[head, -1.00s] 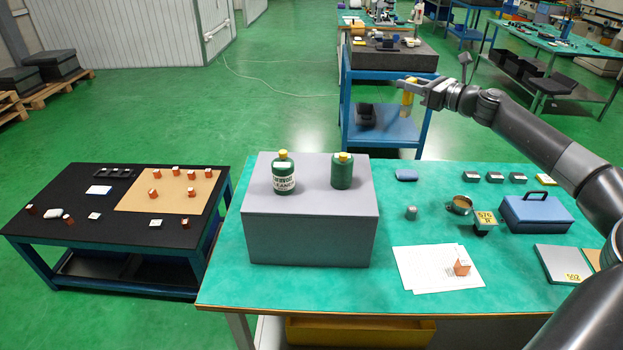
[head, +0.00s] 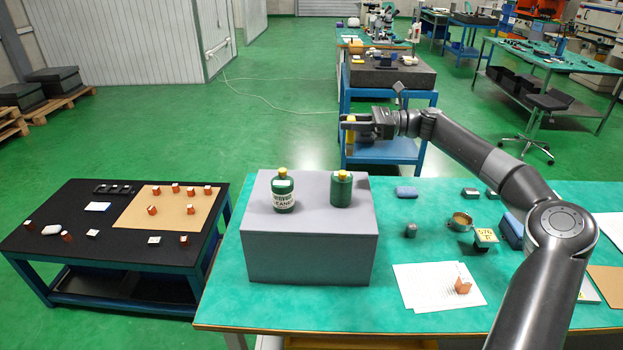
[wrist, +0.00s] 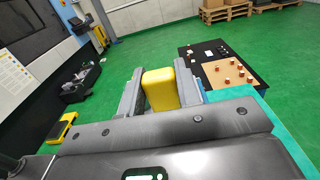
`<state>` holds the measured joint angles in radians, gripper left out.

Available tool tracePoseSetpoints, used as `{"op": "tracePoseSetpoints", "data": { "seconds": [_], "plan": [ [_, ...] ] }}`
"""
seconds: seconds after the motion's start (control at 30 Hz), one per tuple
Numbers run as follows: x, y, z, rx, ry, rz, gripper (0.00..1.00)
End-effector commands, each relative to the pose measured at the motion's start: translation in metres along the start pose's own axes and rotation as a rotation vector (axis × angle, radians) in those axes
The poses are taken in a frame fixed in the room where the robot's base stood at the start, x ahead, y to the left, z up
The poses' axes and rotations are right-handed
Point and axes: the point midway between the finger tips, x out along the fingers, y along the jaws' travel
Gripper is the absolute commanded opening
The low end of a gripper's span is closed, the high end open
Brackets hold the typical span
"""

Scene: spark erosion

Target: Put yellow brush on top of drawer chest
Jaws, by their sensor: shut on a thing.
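My gripper (head: 350,124) is shut on the yellow brush (head: 350,138), which hangs down from the jaws. In the wrist view the brush's yellow block (wrist: 160,90) sits between the two fingers. The gripper is in the air, beyond and above the grey box-like chest (head: 308,258) on the green table. No drawer fronts show on the side facing me. The brush is apart from the chest.
The green table (head: 370,310) also holds a mug (head: 459,222), a small grey weight (head: 410,231), white papers (head: 425,290) and a blue box (head: 512,232). A black table (head: 60,238) stands at left. The chest top has free room in front of the bottles.

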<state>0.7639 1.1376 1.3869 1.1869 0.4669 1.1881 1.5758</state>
Motion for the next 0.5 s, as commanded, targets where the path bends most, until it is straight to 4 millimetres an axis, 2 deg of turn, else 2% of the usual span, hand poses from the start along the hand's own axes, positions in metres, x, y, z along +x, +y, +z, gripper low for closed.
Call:
{"op": "tracePoseSetpoints", "data": {
  "seconds": [0.3, 0.5],
  "plan": [
    [0.069, -0.021, -0.043, 0.002, -0.004, 0.004, 0.08],
    [0.097, -0.03, -0.06, 0.001, -0.003, 0.001, 0.08]
  ]
}}
